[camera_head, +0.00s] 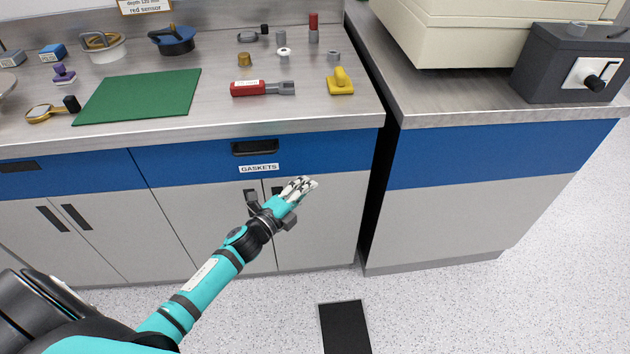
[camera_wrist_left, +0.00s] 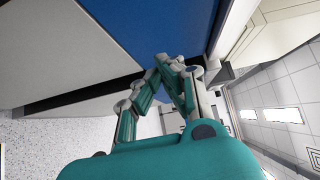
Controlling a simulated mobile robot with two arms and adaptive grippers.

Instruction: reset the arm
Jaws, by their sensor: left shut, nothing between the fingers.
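My left arm reaches in from the lower left in the head view, over the floor and in front of the cabinets. My left gripper (camera_head: 305,184) is shut and empty, in front of the cabinet doors below the drawer (camera_head: 215,155) labelled GASKETS. It is clear of the worktop objects. The left wrist view shows the teal fingers of this gripper (camera_wrist_left: 172,62) brought together, with the blue and grey cabinet front beyond. My right gripper does not show in either view.
The steel worktop (camera_head: 215,115) holds a green mat (camera_head: 138,97), a red-handled tool (camera_head: 262,89), a yellow object (camera_head: 341,82) and several small parts. A second counter (camera_head: 400,95) with a dark control box (camera_head: 560,65) stands right. A black mat (camera_head: 344,328) lies on open floor.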

